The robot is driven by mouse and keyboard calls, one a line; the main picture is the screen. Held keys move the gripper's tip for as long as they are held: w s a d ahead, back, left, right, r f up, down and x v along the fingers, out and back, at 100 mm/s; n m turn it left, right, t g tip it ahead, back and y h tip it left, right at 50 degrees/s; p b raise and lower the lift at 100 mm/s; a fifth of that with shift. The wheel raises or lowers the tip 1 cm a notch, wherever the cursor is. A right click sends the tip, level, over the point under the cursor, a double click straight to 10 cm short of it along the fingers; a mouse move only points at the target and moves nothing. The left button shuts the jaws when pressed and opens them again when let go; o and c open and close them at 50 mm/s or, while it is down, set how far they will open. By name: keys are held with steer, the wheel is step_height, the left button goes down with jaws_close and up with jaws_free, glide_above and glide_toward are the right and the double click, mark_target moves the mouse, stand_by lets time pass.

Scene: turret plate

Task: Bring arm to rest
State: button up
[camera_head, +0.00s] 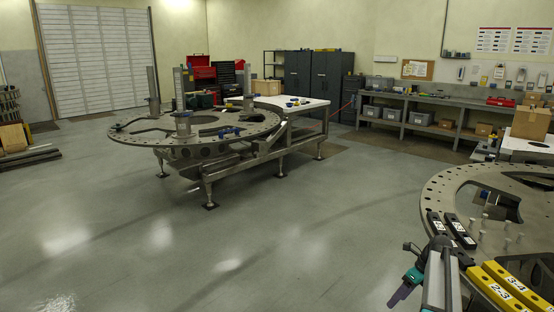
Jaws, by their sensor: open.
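My gripper (411,273) is at the lower right, at the end of my silver and dark arm, with teal parts on it. It is open, and I see nothing held in it. It hangs over the grey floor just left of the near turret plate (448,184), a round metal ring with holes along its rim. My arm covers part of that plate's near left side. I cannot tell the exact gap between gripper and plate.
Black labelled blocks (459,231), yellow labelled blocks (510,288) and several upright pins lie on the near plate. A second turret plate (262,138) stands on a metal frame mid-room. A workbench (440,101) lines the back right. The floor (150,240) at front left is clear.

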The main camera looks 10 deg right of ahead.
steer(key=s+a+f+n+g, duration=0.25)
steer(key=a+f, duration=0.45)
steer(key=a, duration=0.4)
steer(key=s+a+f+n+g, duration=0.1)
steer(key=s+a+f+n, duration=0.25)
steer(key=a+f, duration=0.5)
steer(key=s+a+f+n+g, duration=0.25)
steer(key=a+f, duration=0.35)
steer(key=a, duration=0.6)
steer(key=s+a+f+n+g+h, duration=0.1)
steer(key=s+a+f+n, duration=0.5)
steer(key=s+a, duration=0.5)
steer(key=s+d+f+n+h, duration=0.1)
steer(key=s+f+n+h, duration=0.1)
steer(key=s+n, duration=1.2)
steer(key=shift+s+d+f+n+h, duration=0.3)
steer(key=shift+s+f+n+h, duration=0.15)
steer(key=shift+n, duration=1)
steer(key=shift+r, duration=0.1)
